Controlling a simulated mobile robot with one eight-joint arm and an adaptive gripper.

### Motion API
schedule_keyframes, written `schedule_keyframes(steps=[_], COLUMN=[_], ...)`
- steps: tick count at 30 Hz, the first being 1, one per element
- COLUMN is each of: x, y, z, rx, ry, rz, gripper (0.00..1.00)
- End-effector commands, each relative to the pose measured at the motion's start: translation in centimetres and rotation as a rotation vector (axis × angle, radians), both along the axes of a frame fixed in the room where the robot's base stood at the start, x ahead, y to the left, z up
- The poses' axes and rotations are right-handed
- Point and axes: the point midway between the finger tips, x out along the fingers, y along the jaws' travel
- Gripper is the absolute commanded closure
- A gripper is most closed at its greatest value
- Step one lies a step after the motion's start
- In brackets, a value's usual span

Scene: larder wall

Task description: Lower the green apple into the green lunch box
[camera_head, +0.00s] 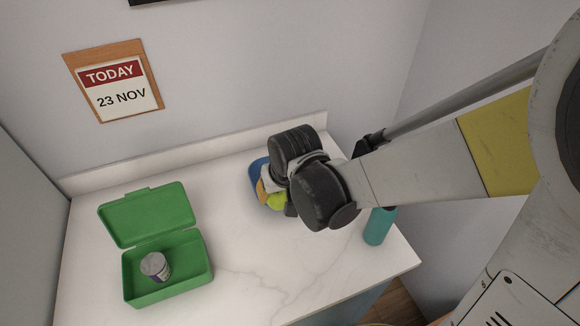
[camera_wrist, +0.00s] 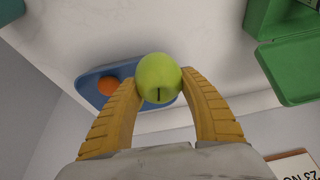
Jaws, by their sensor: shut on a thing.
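The green apple (camera_wrist: 158,78) is held between the two yellow fingers of my gripper (camera_wrist: 160,92) in the wrist view. In the head view the apple (camera_head: 276,201) shows partly below my gripper (camera_head: 282,196), above or in front of the blue tray; its height is hard to tell there. The green lunch box (camera_head: 168,291) stands open at the left of the counter, its lid tilted back. A grey can or jar lies inside it. The lunch box also shows at the upper right of the wrist view (camera_wrist: 292,66). My gripper is well to the right of the box.
A blue tray (camera_head: 257,168) with an orange (camera_wrist: 109,86) on it is by my gripper. A teal bottle (camera_head: 378,226) stands at the counter's right edge. The counter (camera_head: 240,250) between tray and lunch box is clear. The wall and a low backsplash (camera_head: 150,165) are behind.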

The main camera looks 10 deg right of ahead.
Motion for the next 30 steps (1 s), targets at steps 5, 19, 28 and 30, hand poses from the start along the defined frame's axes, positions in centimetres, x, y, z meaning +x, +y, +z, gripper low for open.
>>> schedule_keyframes(steps=[5, 19, 28, 30], x=[-1.1, -3.9, -5.6, -5.9], y=[3.9, 13.8, 19.9, 21.2], z=[0.7, 0.0, -2.2, -2.7], rx=[-0.002, -0.001, -0.001, -0.001], ry=[-0.001, 0.0, 0.0, 0.0], rz=[0.007, 0.006, 0.004, 0.004], gripper=[0.87, 0.87, 0.87, 0.87])
